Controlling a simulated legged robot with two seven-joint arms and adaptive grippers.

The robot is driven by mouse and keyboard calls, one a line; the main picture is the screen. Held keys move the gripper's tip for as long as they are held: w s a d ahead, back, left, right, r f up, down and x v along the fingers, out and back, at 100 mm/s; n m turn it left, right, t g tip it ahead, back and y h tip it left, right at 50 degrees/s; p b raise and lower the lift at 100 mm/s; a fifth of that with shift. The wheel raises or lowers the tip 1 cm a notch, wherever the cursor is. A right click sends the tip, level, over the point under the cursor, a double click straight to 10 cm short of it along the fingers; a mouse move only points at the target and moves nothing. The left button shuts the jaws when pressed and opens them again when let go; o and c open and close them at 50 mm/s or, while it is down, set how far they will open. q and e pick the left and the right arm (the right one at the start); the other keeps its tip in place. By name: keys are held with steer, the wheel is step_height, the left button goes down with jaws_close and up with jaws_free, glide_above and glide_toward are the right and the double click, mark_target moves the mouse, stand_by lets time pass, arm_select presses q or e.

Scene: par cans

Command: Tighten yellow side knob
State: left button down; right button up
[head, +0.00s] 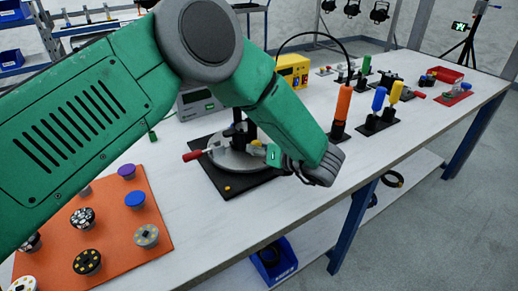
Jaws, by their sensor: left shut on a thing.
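A round grey metal fixture (232,160) with a red-handled lever (194,155) stands on a black base plate (231,186) on the workbench. A small yellow knob (256,143) shows at its right side, partly hidden by my gripper. My left arm reaches over from the left, and its wrist bends back toward the fixture. My left gripper (272,155) is at the fixture's right side, shut on the yellow side knob. The exact finger contact is too small and covered to see clearly. My right gripper is not in view.
An orange board (108,226) with several round knobs lies at the front left. A yellow power box (293,70) stands behind the fixture. An orange-handled tool (342,103) and blue and yellow ones stand to the right. The bench's front edge runs close by my gripper.

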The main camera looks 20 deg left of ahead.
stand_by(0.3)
arm_select(q)
steer(key=c, duration=1.2)
jaws_free()
steer(key=shift+d, duration=0.1)
steer(key=v, duration=1.2)
steer(key=shift+w, duration=0.25)
